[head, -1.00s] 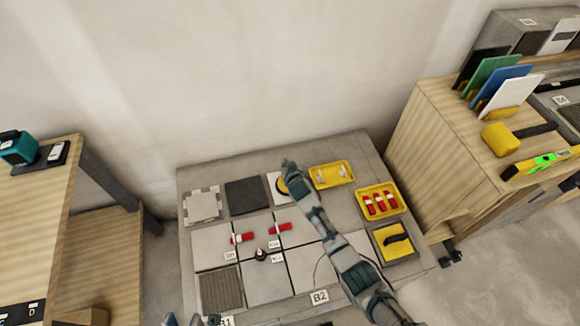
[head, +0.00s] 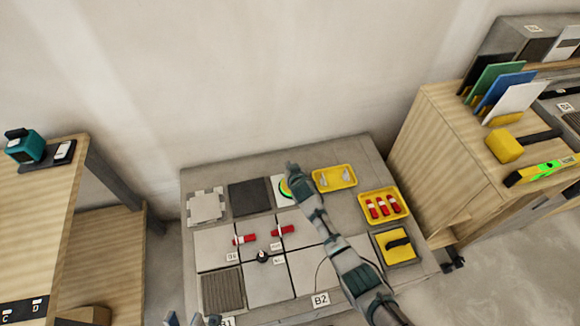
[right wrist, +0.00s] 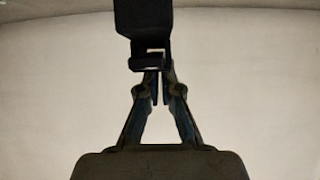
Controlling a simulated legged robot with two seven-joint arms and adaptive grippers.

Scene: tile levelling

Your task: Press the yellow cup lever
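The yellow cup (head: 285,190) sits on a white tile at the back middle of the grey platform. Only its left edge shows, with a bright green rim, because my right gripper and arm cover the rest. Its lever cannot be made out in the head view. My right gripper (head: 292,170) is over the cup. In the right wrist view its fingers (right wrist: 160,75) come together at their tips, close to a dark, blocky piece (right wrist: 145,25); I cannot tell whether they touch it. My left gripper (head: 186,320) is at the bottom edge, partly cut off, its tips apart.
The platform (head: 345,150) holds grey tiles with red clips (head: 283,231), a yellow tray (head: 335,177), a yellow bin of red pieces (head: 383,207) and a black-handled yellow float (head: 397,246). Wooden benches (head: 440,135) stand at both sides.

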